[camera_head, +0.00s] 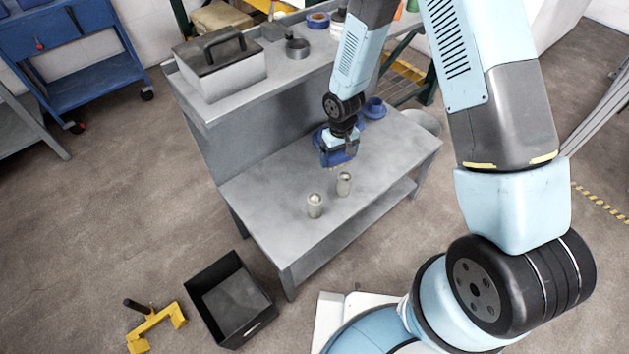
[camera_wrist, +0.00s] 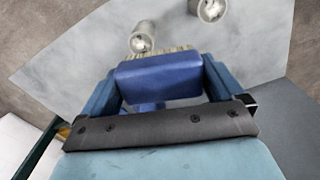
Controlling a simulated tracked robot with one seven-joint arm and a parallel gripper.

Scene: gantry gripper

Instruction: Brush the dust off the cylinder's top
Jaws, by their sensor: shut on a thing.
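Two small pale metal cylinders stand upright on the grey workbench (camera_head: 380,160): a front-left one (camera_head: 314,206) and a back-right one (camera_head: 344,183). Both also show in the wrist view, one close to the bristles (camera_wrist: 142,38) and one at the top edge (camera_wrist: 211,10). My gripper (camera_head: 338,152) is shut on a blue brush (camera_wrist: 158,77), whose pale bristles point away from the wrist. The brush is above the bench, just behind and left of the back-right cylinder, and seems clear of it. Dust on the tops is too small to make out.
A blue cup (camera_head: 375,107) stands farther back on the bench. A grey toolbox (camera_head: 219,67) and a dark round tin (camera_head: 297,47) are on the raised shelf. A black bin (camera_head: 230,300) and a yellow tool (camera_head: 155,325) lie on the floor. The bench front is clear.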

